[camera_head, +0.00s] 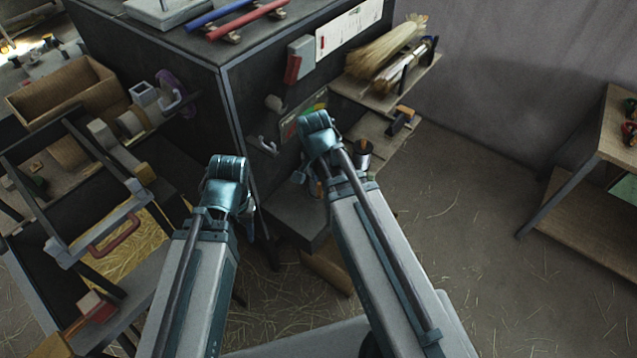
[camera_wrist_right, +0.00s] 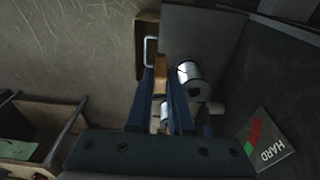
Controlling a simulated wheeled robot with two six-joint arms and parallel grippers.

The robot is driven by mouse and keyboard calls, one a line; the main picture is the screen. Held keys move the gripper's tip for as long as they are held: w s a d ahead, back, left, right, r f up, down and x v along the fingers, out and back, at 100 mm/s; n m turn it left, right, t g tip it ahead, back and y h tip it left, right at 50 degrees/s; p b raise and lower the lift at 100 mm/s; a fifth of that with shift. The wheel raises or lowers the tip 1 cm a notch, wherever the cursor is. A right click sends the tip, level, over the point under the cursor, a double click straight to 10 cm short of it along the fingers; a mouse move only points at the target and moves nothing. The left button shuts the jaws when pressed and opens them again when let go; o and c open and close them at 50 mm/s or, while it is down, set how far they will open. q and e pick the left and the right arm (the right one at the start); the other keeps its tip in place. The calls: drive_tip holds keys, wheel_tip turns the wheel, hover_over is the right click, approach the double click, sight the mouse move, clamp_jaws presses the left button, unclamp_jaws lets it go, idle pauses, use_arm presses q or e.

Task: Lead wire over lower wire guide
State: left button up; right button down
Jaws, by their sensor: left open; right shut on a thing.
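My left gripper (camera_head: 247,212) is open and hangs low beside the dark machine cabinet, mostly hidden by its own wrist. My right gripper is mostly hidden by its wrist in the head view; its two blue fingers (camera_wrist_right: 163,85) show in the wrist view. A grey hook-like bracket (camera_head: 263,146) on the cabinet's side may be the lower wire guide. A rounded peg (camera_head: 273,102) sits above it. A wire spool (camera_head: 363,148) stands right of my right wrist and shows in the wrist view (camera_wrist_right: 189,72).
A shelf (camera_head: 385,90) with bundled bristles juts from the cabinet's right side. A wooden box (camera_head: 62,92) and a straw-filled frame stand at the left. A table (camera_head: 585,170) stands at the right. The straw-strewn floor (camera_head: 470,230) between is clear.

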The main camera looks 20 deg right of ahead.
drive_tip(key=w+a+r+p, duration=0.2)
drive_tip(key=w+r+p, duration=0.2)
drive_tip(key=r+p, duration=0.7)
drive_tip(key=w+a+r+p, duration=0.2)
drive_tip(key=w+r+p, duration=0.2)
drive_tip(key=r+p, duration=0.65)
drive_tip(key=w+a+r+p, duration=0.2)
drive_tip(key=w+r+p, duration=0.2)
drive_tip(key=r+p, duration=0.65)
drive_tip(key=s+a+f+b, duration=0.15)
drive_tip(key=s+a, duration=0.35)
drive_tip(key=a, duration=0.7)
wheel_tip(320, 180, down, 21)
drive_tip(key=b, duration=2.1)
drive_tip(key=shift+w+d+r, duration=0.15)
drive_tip(key=shift+d+r, duration=0.05)
drive_tip(key=shift+d, duration=0.15)
